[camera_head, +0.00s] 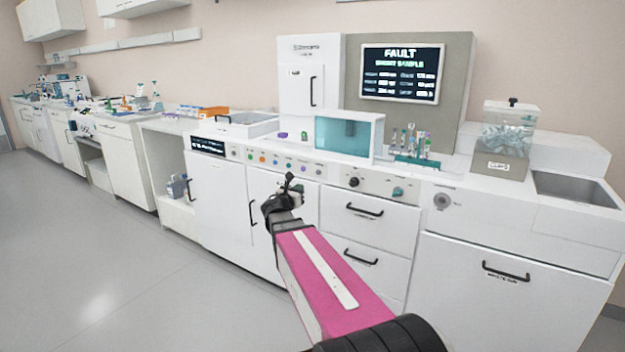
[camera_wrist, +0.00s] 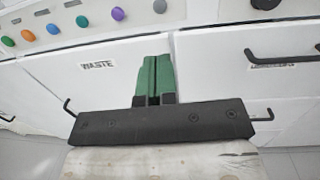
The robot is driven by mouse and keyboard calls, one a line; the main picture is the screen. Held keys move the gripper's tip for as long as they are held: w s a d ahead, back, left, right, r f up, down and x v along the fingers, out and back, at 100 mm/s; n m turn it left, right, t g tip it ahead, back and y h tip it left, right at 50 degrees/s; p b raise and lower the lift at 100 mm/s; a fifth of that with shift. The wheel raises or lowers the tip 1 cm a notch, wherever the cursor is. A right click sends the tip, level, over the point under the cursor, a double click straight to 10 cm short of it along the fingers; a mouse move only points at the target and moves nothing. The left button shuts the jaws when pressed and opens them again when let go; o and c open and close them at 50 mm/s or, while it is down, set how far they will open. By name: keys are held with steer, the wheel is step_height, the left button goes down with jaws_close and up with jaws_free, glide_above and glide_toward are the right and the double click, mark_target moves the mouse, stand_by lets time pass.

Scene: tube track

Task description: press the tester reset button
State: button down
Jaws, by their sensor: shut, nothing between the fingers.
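My gripper (camera_head: 290,184) is shut and empty, in front of the white cabinet doors and below the button panel (camera_head: 275,161). In the wrist view its green fingers (camera_wrist: 153,62) are together, apart from the panel. The button labels are too small to read, so I cannot tell which is the tester reset. The wall screen (camera_head: 400,73) reads "FAULT".
A black knob (camera_head: 353,182) and a teal knob (camera_head: 398,191) are right of the buttons. Above stand a teal-windowed box (camera_head: 348,135) and a tube rack (camera_head: 417,162). Black handles stick out from the doors and drawers (camera_head: 365,210). The floor at left is clear.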

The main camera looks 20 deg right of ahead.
mark_target(318, 172)
steer(key=x, duration=1.4)
steer(key=shift+w, duration=0.1)
steer(key=shift+x, duration=0.9)
steer(key=shift+d, duration=0.1)
steer(key=v, duration=1.5)
steer(key=shift+f, duration=0.1)
